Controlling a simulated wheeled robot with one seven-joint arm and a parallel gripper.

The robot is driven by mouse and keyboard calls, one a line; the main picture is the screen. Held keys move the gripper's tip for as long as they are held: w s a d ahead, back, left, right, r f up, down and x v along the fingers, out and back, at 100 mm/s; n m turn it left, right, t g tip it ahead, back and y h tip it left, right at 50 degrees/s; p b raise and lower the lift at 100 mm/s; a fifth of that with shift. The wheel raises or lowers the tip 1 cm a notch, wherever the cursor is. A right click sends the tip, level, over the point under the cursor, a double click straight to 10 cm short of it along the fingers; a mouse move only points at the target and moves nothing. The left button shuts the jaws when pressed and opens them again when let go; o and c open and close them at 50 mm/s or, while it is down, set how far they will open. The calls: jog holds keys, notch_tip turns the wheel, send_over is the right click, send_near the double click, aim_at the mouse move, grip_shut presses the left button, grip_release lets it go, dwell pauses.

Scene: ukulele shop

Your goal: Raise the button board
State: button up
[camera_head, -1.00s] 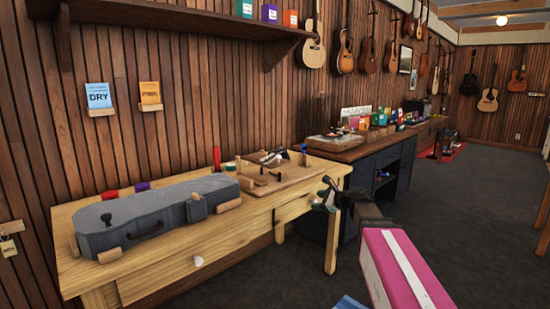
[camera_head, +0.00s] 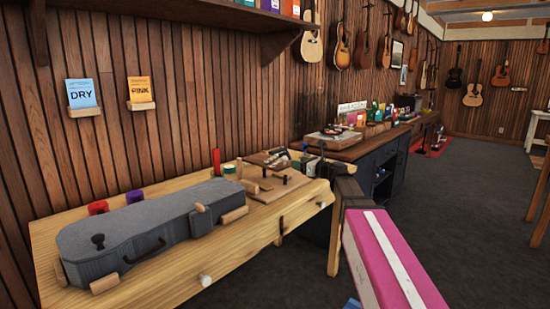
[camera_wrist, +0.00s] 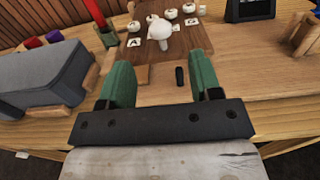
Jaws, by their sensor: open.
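The button board, a dark brown panel (camera_wrist: 185,42), lies at the far side of the workbench in the wrist view, with several pale round buttons and white letter cards on it. A larger white knob (camera_wrist: 160,30) stands at its middle. In the head view the board (camera_head: 262,158) is small, at the back right of the bench; its exact tilt is hard to tell. My gripper (camera_wrist: 160,62) has two green fingers, spread apart with nothing between them, on the near side of the board.
A grey instrument case (camera_head: 150,228) fills the left of the wooden workbench (camera_head: 240,245). A red upright post (camera_wrist: 95,12) stands left of the board. A small black peg (camera_wrist: 179,77) stands near my fingers. A dark cabinet (camera_head: 385,160) is beyond the bench.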

aim_at(281, 164)
jog(key=x, duration=1)
jog(key=shift+w+a, duration=0.25)
jog(key=shift+a, duration=0.05)
jog(key=shift+c, duration=0.3)
grip_shut()
